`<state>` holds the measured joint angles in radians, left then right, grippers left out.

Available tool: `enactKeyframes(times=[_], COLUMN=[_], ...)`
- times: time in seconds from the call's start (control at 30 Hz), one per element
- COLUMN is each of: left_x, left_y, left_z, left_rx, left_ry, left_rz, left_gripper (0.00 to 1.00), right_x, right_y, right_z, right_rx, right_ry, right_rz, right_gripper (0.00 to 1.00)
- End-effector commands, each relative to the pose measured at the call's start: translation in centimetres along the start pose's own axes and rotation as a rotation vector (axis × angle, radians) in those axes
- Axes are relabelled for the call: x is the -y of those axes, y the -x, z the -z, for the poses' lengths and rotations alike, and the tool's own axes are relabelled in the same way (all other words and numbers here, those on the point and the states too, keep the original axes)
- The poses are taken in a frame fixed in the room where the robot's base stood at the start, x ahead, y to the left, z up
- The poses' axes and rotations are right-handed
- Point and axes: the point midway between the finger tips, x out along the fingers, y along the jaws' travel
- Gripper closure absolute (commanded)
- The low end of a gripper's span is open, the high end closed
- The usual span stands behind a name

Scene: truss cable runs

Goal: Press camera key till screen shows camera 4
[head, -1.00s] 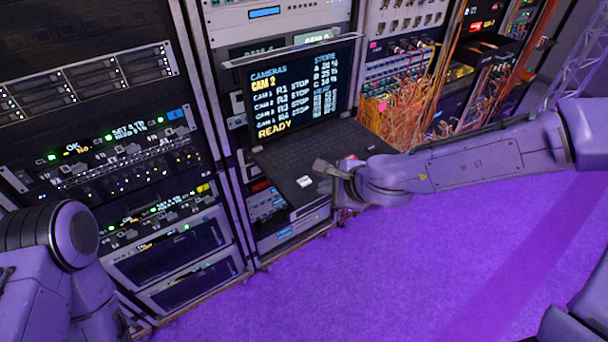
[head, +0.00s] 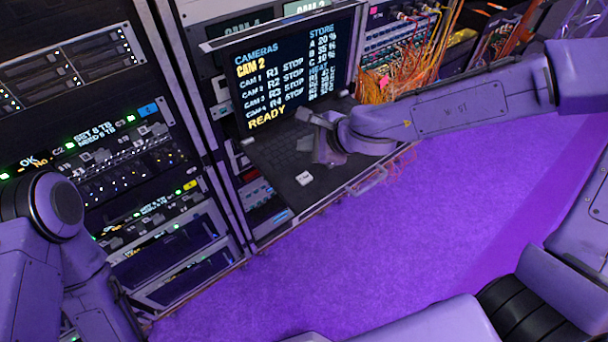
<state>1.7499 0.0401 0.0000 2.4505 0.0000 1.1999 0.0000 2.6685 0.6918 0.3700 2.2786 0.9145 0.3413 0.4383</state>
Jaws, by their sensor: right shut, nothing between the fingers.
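The screen (head: 292,70) above a pull-out keyboard (head: 275,150) shows the heading CAMERAS, then CAM 2 in yellow, camera rows marked STOP, and READY at the bottom. A small white key or block (head: 304,178) sits at the keyboard's front edge. My right gripper (head: 310,117) is shut and empty, over the back part of the keyboard near the lower edge of the screen. I cannot tell whether it touches a key. It and my right wrist hide the right part of the keyboard. I cannot make out a camera key. My left gripper is not in view; only my left arm shows.
Equipment racks (head: 70,80) with lit panels stand left of the screen. Orange cables (head: 395,80) hang from a rack right of it. A handle (head: 370,180) sticks out at the keyboard tray's right front. The purple floor (head: 370,250) in front is clear.

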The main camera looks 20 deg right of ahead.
Motion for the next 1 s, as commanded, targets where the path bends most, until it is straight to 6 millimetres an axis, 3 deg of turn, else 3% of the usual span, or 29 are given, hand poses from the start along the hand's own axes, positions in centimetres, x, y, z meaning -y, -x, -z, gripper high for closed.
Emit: enactKeyframes(times=[0.27,0.7,1.0], left_x=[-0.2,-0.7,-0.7], left_y=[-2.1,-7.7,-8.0], left_z=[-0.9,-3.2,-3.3], left_rx=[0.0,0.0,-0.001], left_ry=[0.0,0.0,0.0], left_rz=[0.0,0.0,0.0], left_gripper=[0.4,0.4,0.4], right_x=[-1.2,-4.2,-4.4], right_y=[-1.7,-5.8,-6.1], right_z=[1.3,4.2,4.5], right_rx=[-0.001,0.0,0.0], right_ry=[-0.001,-0.001,0.0], right_rz=[-0.001,-0.001,0.0], right_gripper=[1.0,1.0,1.0])
